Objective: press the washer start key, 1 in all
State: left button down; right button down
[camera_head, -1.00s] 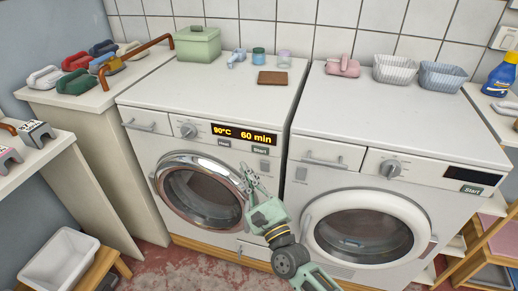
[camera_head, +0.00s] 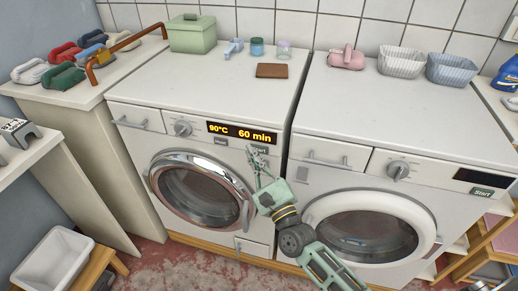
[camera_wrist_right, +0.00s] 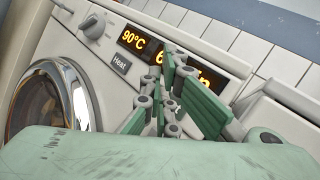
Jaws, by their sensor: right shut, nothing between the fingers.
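The left machine (camera_head: 205,160), with a chrome-ringed door, has a lit display (camera_head: 242,132) reading 90°C and 60 min. Its Heat key (camera_head: 221,141) is below the display, and its Start key (camera_head: 261,150) is to the right of that, partly covered by my right gripper. My right gripper (camera_head: 257,153) is shut and empty, with its tips at the Start key; I cannot tell whether they touch. My left gripper is not in view.
The right machine (camera_head: 420,165) has a dark display and its own Start key (camera_head: 482,192). A white tub (camera_head: 57,262) is at lower left.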

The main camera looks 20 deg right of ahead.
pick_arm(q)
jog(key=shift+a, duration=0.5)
pick_arm(e)
jog(key=shift+d, duration=0.15)
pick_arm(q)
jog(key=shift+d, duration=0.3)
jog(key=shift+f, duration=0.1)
pick_arm(e)
jog(key=shift+w+f, duration=0.1)
jog(key=shift+w, duration=0.05)
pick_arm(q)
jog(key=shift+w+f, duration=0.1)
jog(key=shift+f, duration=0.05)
pick_arm(e)
jog(key=shift+w+d, duration=0.2)
jog(key=shift+w, duration=0.05)
